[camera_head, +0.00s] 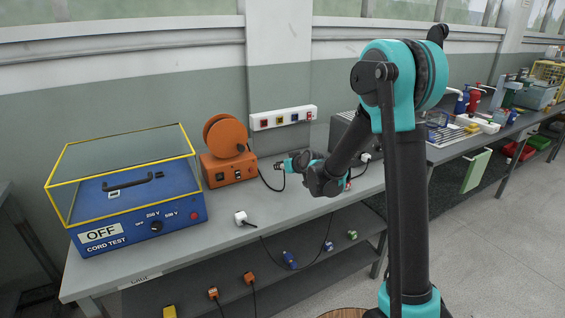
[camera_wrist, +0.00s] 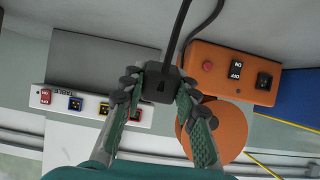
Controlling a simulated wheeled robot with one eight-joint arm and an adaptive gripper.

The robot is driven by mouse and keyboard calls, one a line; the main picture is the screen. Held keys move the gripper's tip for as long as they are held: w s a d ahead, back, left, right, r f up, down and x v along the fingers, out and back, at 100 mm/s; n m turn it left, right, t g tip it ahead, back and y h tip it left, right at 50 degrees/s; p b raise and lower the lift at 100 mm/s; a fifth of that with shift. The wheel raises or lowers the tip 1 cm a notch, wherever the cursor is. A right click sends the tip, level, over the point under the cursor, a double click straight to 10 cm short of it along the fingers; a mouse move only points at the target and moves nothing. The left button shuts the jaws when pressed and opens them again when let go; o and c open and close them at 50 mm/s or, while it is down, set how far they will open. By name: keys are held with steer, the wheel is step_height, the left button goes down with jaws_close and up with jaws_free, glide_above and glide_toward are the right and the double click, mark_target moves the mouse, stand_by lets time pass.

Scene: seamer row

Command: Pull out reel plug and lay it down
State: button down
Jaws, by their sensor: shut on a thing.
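My gripper (camera_head: 280,165) is above the back of the bench, just right of the orange cord reel (camera_head: 225,135). In the wrist view my gripper (camera_wrist: 158,92) is shut on a black plug (camera_wrist: 161,86), with its fingers on both sides. The plug's black cord (camera_wrist: 178,35) runs away from it toward the picture top. In the head view the cord loops down beside the reel's base. The plug looks clear of the wall socket strip (camera_head: 283,118), below it in the head view. The reel's base with switches (camera_wrist: 235,72) shows right of the plug in the wrist view.
A blue cord test box (camera_head: 140,218) with a clear, yellow-edged cover stands on the left. A white plug (camera_head: 240,217) lies near the bench's front edge. Bare grey bench top (camera_head: 290,210) lies right of it. A dark box (camera_head: 350,140) stands behind my arm.

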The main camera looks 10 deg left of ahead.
mark_target(283, 186)
steer(key=shift+f, duration=3.3)
steer(key=c, duration=1.1)
jaws_free()
steer(key=shift+o, duration=0.2)
steer(key=v, duration=1.2)
steer(key=shift+w, duration=0.1)
